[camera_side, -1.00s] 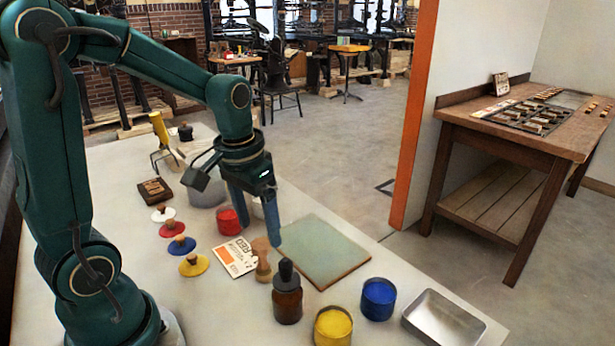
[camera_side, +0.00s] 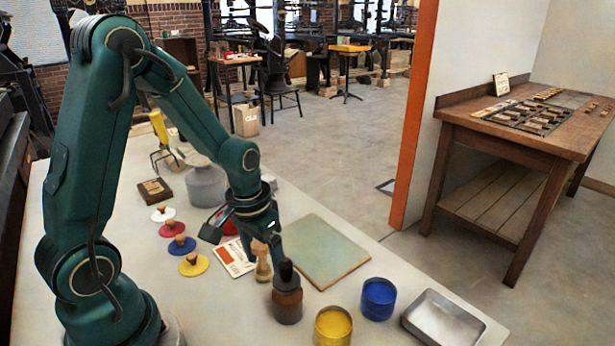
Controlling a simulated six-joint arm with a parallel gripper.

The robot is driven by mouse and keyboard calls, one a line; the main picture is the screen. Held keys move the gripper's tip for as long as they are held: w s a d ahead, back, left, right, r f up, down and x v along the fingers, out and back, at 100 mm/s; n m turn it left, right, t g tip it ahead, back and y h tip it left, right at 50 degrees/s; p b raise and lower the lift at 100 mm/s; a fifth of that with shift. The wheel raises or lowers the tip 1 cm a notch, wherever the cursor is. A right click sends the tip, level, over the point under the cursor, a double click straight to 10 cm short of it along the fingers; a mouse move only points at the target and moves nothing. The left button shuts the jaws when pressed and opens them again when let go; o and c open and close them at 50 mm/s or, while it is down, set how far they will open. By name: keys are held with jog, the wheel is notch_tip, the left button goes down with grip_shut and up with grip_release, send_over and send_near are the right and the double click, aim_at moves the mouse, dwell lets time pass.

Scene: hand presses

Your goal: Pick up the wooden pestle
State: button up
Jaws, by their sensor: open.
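The wooden pestle (camera_side: 263,270) stands upright on the pale table, left of the green-grey slab. My gripper (camera_side: 264,250) is open and points down, with its fingers around the upper part of the pestle. A dark finger shows just right of the pestle's top. The other finger is partly hidden, and I cannot tell whether either one touches the wood.
A brown dropper bottle (camera_side: 287,299) stands close in front of the pestle. A printed card (camera_side: 235,257) lies just left of it. The slab (camera_side: 320,250) is to the right. Yellow (camera_side: 333,326) and blue (camera_side: 379,298) ink tins and a metal tray (camera_side: 443,318) stand front right.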

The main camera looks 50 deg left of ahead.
grip_shut()
jog(key=shift+r, duration=0.15)
